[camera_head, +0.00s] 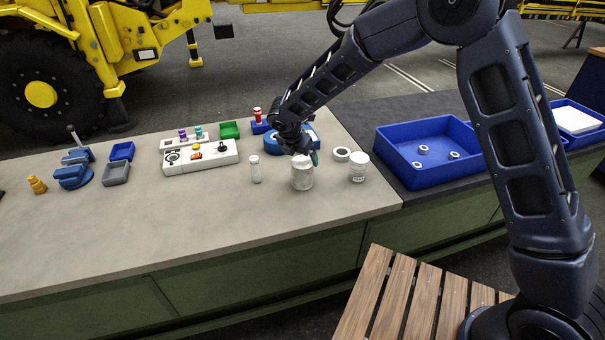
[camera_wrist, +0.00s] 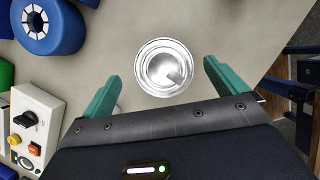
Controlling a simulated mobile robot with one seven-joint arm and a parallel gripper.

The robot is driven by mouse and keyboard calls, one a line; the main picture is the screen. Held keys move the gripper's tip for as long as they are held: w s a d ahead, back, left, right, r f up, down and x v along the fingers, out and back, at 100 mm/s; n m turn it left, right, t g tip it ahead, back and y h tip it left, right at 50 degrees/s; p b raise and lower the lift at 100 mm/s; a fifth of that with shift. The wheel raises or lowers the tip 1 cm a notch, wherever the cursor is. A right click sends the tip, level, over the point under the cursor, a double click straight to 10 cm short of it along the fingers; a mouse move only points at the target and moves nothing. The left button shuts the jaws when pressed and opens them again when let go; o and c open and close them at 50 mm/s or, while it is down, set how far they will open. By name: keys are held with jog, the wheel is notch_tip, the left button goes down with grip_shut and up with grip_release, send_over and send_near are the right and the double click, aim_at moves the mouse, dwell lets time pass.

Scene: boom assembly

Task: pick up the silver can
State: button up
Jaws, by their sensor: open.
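The silver can (camera_head: 302,174) stands upright on the light bench, close below the end of my arm in the head view. In the wrist view I look down on its round shiny top (camera_wrist: 162,68), which has a pull tab. My gripper (camera_wrist: 160,72) is open, its green fingers spread to the left and right of the can, with a gap on both sides. In the head view my gripper (camera_head: 308,156) is partly hidden by its own wrist, right at the can's upper edge. I cannot tell how far above the bench the fingertips are.
A small clear bottle (camera_head: 255,169) stands left of the can, and a white jar (camera_head: 358,167) stands right of it. The bench front is clear.

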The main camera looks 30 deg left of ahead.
aim_at(302, 162)
jog(key=shift+s+x, duration=0.15)
jog(key=shift+x, duration=1.4)
jog(key=shift+s+x, duration=0.15)
jog(key=shift+x, duration=1.4)
jog(key=shift+d+f, duration=0.1)
jog(key=shift+d, duration=0.05)
jog(key=c, duration=1.4)
